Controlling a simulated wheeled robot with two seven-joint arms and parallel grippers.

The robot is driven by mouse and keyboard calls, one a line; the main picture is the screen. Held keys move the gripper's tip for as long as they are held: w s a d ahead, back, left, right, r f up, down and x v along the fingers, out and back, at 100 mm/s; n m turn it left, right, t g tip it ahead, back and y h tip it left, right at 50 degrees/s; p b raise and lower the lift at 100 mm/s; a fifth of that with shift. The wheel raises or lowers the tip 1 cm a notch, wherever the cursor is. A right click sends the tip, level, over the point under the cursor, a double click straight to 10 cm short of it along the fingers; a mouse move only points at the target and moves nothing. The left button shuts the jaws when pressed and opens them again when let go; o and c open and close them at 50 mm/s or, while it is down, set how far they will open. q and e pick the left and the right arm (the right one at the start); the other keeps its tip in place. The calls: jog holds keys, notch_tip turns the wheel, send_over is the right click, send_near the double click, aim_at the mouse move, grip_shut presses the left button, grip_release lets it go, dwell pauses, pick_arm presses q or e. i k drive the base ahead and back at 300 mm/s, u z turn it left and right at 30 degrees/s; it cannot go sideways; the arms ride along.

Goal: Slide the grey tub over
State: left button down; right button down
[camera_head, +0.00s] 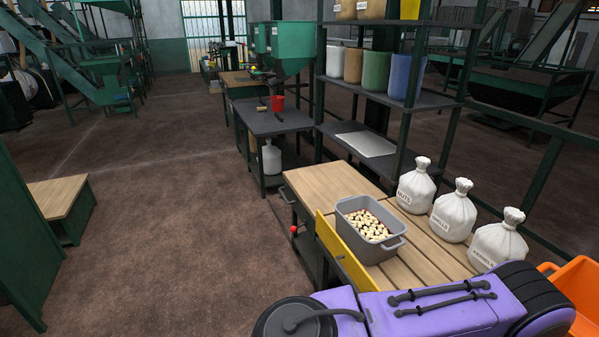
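The grey tub (363,246) stands upright on a slatted wooden table (421,262), near the table's left side. It is filled with pale, nut-like pieces (368,224) and has a handle at its near right end. A yellow board (336,246) stands along the table's left edge, close beside the tub; I cannot tell whether they touch. Neither of my grippers is in view. A purple arm link of mine crosses the bottom right in front of the table and hides its near part.
Three tied white sacks (416,187) stand in a row along the table's right side. An orange bin (574,283) is at the lower right edge. The tabletop behind the tub (318,183) is bare. A dark shelf rack (350,93) stands behind the table.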

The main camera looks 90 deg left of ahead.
aim_at(373, 233)
jog(key=u, duration=2.35)
